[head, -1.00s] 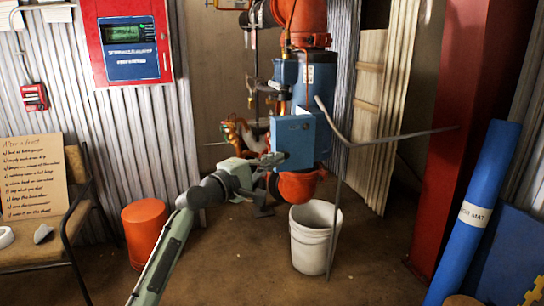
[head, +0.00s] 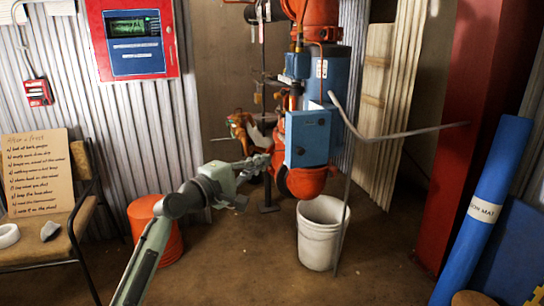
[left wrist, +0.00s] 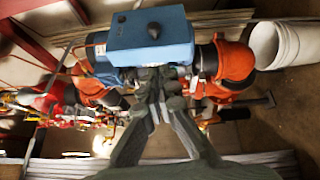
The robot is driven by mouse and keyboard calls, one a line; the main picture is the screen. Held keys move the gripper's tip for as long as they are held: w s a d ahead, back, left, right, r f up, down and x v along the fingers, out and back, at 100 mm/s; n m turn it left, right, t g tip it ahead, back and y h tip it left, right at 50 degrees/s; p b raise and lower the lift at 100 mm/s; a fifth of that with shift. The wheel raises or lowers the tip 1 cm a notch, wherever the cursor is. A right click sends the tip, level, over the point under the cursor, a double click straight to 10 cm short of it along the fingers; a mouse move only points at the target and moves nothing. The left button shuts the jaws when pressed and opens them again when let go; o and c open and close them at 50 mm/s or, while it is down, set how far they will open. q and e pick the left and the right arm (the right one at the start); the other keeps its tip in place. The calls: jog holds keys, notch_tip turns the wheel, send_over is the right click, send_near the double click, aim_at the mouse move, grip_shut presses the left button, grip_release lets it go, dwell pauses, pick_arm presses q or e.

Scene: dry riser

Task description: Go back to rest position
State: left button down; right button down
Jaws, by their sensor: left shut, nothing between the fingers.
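My left gripper (head: 262,162) is in front of the pipework in the head view, its fingers pointing right and slightly up toward the blue box. The blue box (head: 307,138) is fixed on the red and blue riser pipe and stands just right of the fingertips. In the left wrist view my left gripper (left wrist: 157,75) has its fingers together with nothing between them. The blue box (left wrist: 150,35) shows beyond the tips there, with a small dark knob on it. The two look apart in the head view. My right gripper does not show in either view.
A white bucket (head: 320,240) stands under the pipe, with a thin bent bar beside it. An orange bucket (head: 155,232) is behind my left arm. A chair (head: 50,247) stands left; a red column (head: 462,130) and rolled blue mat (head: 480,225) stand right. The front floor is clear.

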pick_arm(q)
jog(key=s+a+f+m+g+y, duration=0.25)
jog(key=s+f, duration=0.25)
jog(key=f, duration=0.4)
jog(key=s+a+f+m+g+y, duration=0.15)
jog(key=s+a+f, duration=0.3)
jog(key=f, duration=0.45)
jog(key=s+a+f+m+g+y, duration=0.1)
jog(key=s+a+f+m+y, duration=0.1)
jog(key=s+f, duration=0.55)
jog(key=s+a+f+m+g+y, duration=0.3)
jog(key=s+a+f, duration=0.4)
jog(key=s+f, duration=0.2)
jog(key=s+a+f+m+g+y, duration=0.3)
jog(key=s+a+f, duration=0.4)
jog(key=s, duration=0.7)
notch_tip(320, 180, down, 3)
jog(key=shift+r+m+y, duration=0.2)
jog(key=shift+m+y, duration=0.2)
jog(key=shift+y, duration=0.2)
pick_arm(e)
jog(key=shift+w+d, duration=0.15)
pick_arm(q)
jog(key=shift+w, duration=0.1)
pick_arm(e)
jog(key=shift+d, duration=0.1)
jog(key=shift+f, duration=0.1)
